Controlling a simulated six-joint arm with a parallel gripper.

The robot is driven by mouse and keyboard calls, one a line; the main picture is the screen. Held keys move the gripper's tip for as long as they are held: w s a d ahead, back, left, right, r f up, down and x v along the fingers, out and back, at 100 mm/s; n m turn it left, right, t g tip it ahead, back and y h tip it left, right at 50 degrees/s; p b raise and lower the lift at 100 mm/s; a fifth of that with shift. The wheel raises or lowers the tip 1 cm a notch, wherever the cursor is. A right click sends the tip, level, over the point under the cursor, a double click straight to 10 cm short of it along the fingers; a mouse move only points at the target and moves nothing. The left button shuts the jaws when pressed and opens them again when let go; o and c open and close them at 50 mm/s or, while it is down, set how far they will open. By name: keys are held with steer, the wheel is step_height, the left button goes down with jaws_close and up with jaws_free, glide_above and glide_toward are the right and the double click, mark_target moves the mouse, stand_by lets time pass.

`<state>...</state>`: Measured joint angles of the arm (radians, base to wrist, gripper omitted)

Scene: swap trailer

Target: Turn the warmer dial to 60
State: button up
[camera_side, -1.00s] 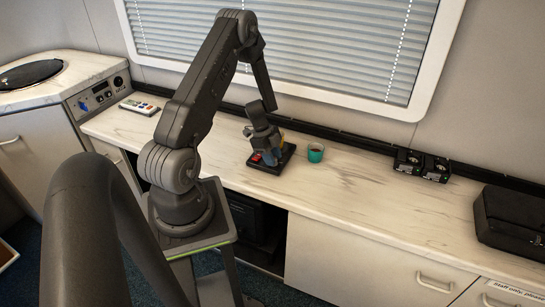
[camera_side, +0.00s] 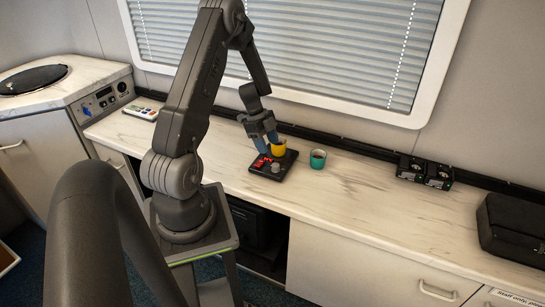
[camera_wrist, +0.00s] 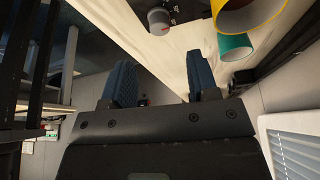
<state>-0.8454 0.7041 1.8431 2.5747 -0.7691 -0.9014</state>
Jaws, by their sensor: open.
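The warmer (camera_side: 259,170) is a small black plate on the counter with a red display (camera_side: 262,161) and a grey dial (camera_side: 276,168) at its front. In the wrist view the dial (camera_wrist: 159,20) shows beside small markings, too small to read. A yellow mug (camera_side: 278,147) stands on the back of the warmer; part of it shows in the wrist view (camera_wrist: 248,12). My gripper (camera_side: 268,145) is open above the warmer, left of the mug. Its two blue fingers (camera_wrist: 160,85) are apart with nothing between them. I cannot tell where the dial points.
A teal cup (camera_side: 317,158) with dark contents stands right of the warmer. Black devices (camera_side: 424,171) sit by the back wall and a black case (camera_side: 510,228) at the right end. The counter (camera_side: 370,205) between is clear.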

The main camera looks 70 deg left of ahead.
mark_target(275, 164)
steer(key=v, duration=0.6)
steer(key=shift+n, duration=0.4)
steer(key=x, duration=1.4)
steer(key=shift+s+f, duration=0.1)
steer(key=shift+c, duration=0.2)
steer(key=c, duration=0.8)
steer(key=shift+a+m, duration=0.1)
steer(key=shift+m, duration=0.6)
steer(key=shift+c, duration=0.2)
steer(key=o, duration=0.9)
